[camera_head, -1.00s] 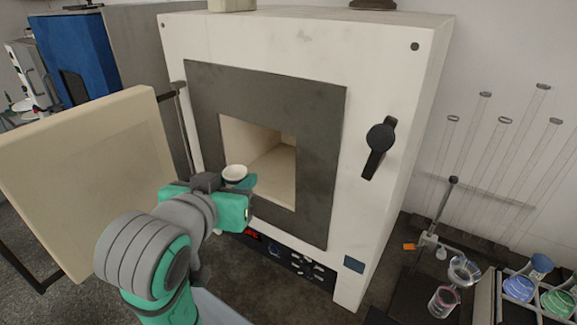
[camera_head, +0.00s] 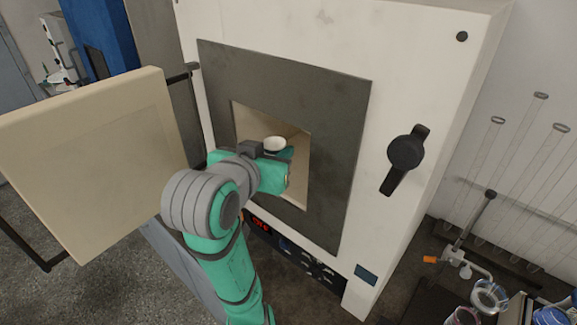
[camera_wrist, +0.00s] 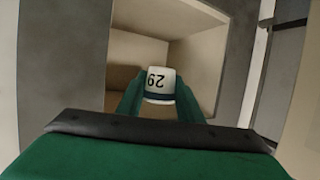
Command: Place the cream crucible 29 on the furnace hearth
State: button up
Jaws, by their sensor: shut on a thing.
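The cream crucible 29 (camera_head: 275,143) is a small pale cup, upright, with its rim showing in the head view. In the wrist view the crucible (camera_wrist: 160,84) shows the number 29, upside down, and a dark band. My gripper (camera_head: 279,153) is shut on it, with one green finger on each side in the wrist view (camera_wrist: 160,98). The gripper and crucible are at the furnace opening. The furnace hearth (camera_head: 297,190) is the pale floor of the chamber, partly hidden behind my gripper. The crucible appears held above the hearth, though the gap is hard to judge.
The furnace (camera_head: 440,60) has a dark grey frame (camera_head: 335,150) around its opening. Its thick cream door (camera_head: 90,150) stands open at the left. A black handle (camera_head: 404,155) sticks out at the right. Glassware (camera_head: 489,295) stands at the lower right.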

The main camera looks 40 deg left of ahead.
jog(key=w+a+f, duration=0.1)
jog(key=w+f, duration=0.1)
jog(key=w, duration=0.1)
jog(key=w+a+f, duration=0.1)
jog(key=w+f, duration=0.2)
jog(key=w+a+f, duration=0.1)
jog(key=w+f, duration=0.1)
jog(key=shift+w+a+f, duration=0.1)
jog(key=shift+w+f, duration=0.15)
jog(key=shift+w, duration=0.15)
jog(key=shift+w+f, duration=0.15)
jog(key=shift+f, duration=0.05)
jog(key=shift+w+a+f, duration=0.1)
jog(key=shift+w+f, duration=0.05)
jog(key=shift+f, duration=0.8)
jog(key=shift+w+a+f, duration=0.1)
jog(key=shift+f, duration=0.8)
jog(key=shift+f, duration=0.15)
jog(key=o, duration=1.1)
jog(key=shift+c, duration=0.2)
